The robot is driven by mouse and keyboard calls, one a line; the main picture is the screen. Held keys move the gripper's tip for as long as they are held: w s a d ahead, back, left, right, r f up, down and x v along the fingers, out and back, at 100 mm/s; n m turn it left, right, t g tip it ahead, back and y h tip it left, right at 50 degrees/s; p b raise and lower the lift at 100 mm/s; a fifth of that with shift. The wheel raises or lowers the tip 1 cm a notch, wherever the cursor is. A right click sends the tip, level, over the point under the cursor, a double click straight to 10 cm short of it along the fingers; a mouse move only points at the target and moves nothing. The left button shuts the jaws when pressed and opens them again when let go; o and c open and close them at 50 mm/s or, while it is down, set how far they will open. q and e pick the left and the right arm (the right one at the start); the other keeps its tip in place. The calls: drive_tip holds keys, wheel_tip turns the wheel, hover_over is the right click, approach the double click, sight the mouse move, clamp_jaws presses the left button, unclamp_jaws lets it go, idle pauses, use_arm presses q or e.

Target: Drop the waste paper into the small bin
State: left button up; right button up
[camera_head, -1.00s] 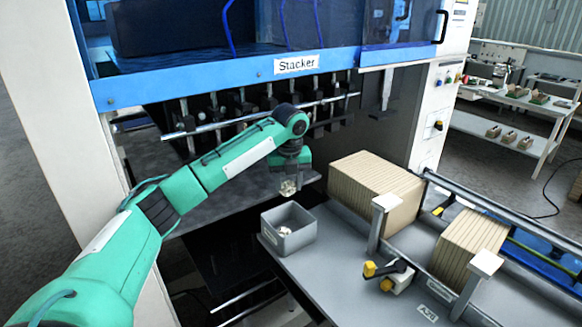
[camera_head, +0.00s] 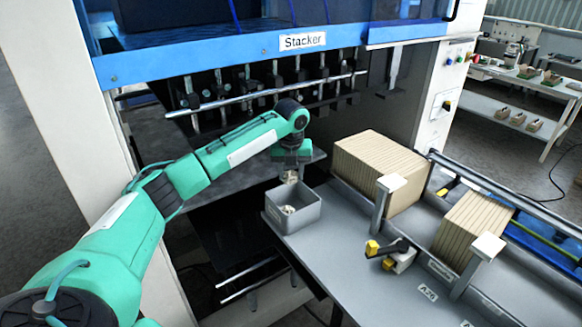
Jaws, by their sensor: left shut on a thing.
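A crumpled piece of waste paper (camera_head: 290,177) is pale and small, held at the tip of my left gripper (camera_head: 290,173). The gripper points down and is shut on it. The small grey bin (camera_head: 293,215) stands below, on the near left corner of the grey table. The held paper is at the bin's back rim in the picture, over or just behind its opening; I cannot tell exactly which. Another crumpled paper piece (camera_head: 288,210) lies inside the bin. My right gripper is not in view.
Stacks of brown cardboard (camera_head: 378,172) stand right of the bin on the grey table (camera_head: 335,250), between metal posts. A yellow and black clamp (camera_head: 390,252) sits near the front. The blue Stacker machine (camera_head: 240,55) rises behind my arm.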

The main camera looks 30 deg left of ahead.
sight(291, 177)
use_arm(q)
drive_tip(key=o, duration=1)
drive_tip(key=shift+o, duration=0.2)
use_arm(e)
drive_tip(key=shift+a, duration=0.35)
use_arm(q)
drive_tip(key=shift+r, duration=0.1)
drive_tip(key=shift+r+b, duration=0.25)
drive_tip(key=shift+b, duration=0.05)
wheel_tip(291, 177, up, 13)
drive_tip(key=s+b, duration=0.1)
drive_tip(key=b, duration=0.3)
drive_tip(key=shift+s+d, duration=0.25)
drive_tip(key=shift+d, duration=0.2)
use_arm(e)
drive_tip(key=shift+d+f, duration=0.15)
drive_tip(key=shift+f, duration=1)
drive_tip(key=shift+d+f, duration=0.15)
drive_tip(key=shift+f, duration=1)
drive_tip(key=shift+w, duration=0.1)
